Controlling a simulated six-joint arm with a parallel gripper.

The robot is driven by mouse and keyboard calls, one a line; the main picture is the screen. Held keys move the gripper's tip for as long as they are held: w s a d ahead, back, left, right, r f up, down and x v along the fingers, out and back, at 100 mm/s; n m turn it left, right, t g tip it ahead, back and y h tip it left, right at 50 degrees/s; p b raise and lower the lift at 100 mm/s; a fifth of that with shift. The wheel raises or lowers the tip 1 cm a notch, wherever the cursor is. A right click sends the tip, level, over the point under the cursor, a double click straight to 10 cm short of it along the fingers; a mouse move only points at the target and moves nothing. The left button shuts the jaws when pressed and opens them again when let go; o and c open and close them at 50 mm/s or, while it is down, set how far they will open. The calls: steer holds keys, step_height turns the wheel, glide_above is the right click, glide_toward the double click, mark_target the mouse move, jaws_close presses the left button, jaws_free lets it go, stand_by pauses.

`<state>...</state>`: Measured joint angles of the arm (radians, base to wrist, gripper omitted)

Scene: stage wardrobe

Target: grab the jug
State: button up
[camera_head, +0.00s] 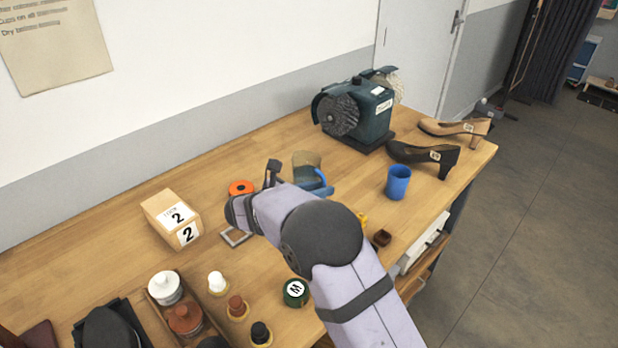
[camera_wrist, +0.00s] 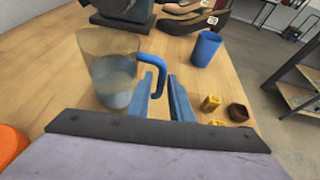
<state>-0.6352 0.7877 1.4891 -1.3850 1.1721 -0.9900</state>
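The jug (camera_head: 306,160) is see-through with a blue handle and stands upright on the wooden table, just beyond my gripper. In the wrist view the jug (camera_wrist: 108,70) is at the left, with its handle (camera_wrist: 150,60) towards the right. My gripper (camera_wrist: 161,82) is open, its two blue fingers apart. The handle's lower part shows in the gap between the fingers; I cannot tell whether either finger touches it. In the head view my wrist hides most of the gripper.
A blue cup (camera_head: 398,183) stands right of the jug. A grinding machine (camera_head: 358,112) and two shoes (camera_head: 425,155) are behind. An orange roll (camera_head: 241,188) and a numbered box (camera_head: 172,220) are left. Small yellow pieces (camera_wrist: 210,103) and a brown one (camera_wrist: 238,113) lie right.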

steer(key=shift+p+x, duration=0.75)
steer(key=shift+x, duration=1.35)
steer(key=shift+w+d+f, duration=0.25)
steer(key=shift+w+d, duration=0.2)
steer(key=shift+d, duration=0.05)
jaws_close()
